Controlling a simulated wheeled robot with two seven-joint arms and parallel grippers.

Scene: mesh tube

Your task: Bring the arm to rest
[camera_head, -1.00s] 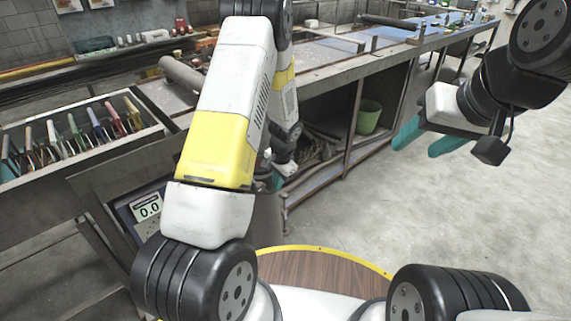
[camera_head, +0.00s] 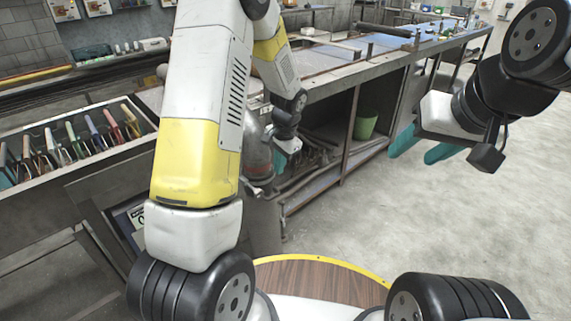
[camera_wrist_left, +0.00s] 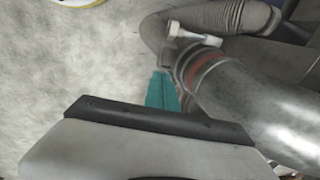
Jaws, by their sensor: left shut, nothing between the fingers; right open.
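My left arm rises from the lower left of the head view and bends at the top, with its forearm reaching down toward the bench. In the left wrist view the left gripper (camera_wrist_left: 162,92) is shut and empty, close beside a grey metal pipe (camera_wrist_left: 250,105) with a red band. I cannot tell whether they touch. The pipe also shows in the head view (camera_head: 258,158). My right gripper (camera_head: 420,146) hangs open and empty at the right, over bare floor.
A long workbench (camera_head: 385,68) with shelves below runs toward the back right. A green bucket (camera_head: 366,125) stands on a shelf. A tray (camera_head: 85,160) of coloured-handled tools is at the left. A ribbed hose (camera_wrist_left: 235,18) curves near the pipe. The floor at the right is clear.

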